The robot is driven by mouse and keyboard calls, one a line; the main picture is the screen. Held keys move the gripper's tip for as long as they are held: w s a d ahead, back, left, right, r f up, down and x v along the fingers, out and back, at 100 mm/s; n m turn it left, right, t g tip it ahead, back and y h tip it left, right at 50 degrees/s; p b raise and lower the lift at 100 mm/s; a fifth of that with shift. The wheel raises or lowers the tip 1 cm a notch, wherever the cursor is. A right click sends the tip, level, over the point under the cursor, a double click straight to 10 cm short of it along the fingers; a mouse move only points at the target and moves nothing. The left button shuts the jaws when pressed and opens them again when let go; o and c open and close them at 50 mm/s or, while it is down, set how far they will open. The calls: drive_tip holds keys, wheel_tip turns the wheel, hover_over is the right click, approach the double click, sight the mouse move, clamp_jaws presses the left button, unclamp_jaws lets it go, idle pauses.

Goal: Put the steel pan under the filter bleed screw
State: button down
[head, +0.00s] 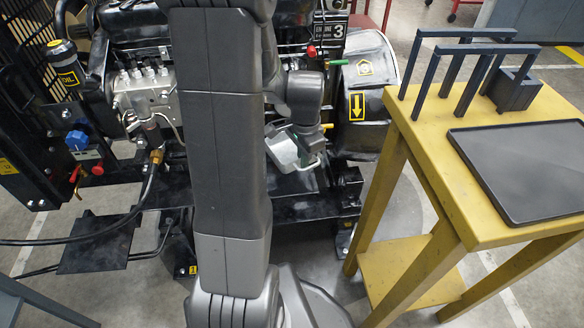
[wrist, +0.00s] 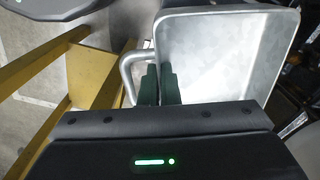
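The steel pan (head: 284,152) is a grey open-topped metal tray with a loop handle (wrist: 128,76) on one side. In the head view it is in the air in front of the lower engine, partly hidden by my arm. In the wrist view the pan (wrist: 222,50) fills the upper right, empty inside. My gripper (wrist: 159,84) has its two dark green fingers close together at the pan's side by the handle, shut on it. In the head view my gripper (head: 308,143) is small and partly hidden. I cannot make out the filter bleed screw.
The diesel engine (head: 150,92) stands behind, with hoses, red and blue valves and a black drum-shaped housing (head: 365,88). A yellow table (head: 440,150) at right carries a black tray (head: 525,168) and dark blue frames (head: 455,65). A black plate (head: 95,245) lies low at left.

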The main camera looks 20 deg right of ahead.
sight(302, 190)
wheel_tip(302, 190, down, 10)
drive_tip(key=b, duration=0.3)
drive_tip(key=shift+r+b, duration=0.15)
drive_tip(key=shift+b, duration=0.2)
drive_tip(key=shift+f, duration=0.25)
drive_tip(key=c, duration=1.7)
unclamp_jaws()
drive_tip(key=shift+r, duration=0.15)
wheel_tip(302, 190, up, 12)
drive_tip(key=p, duration=0.4)
drive_tip(key=shift+r, duration=0.1)
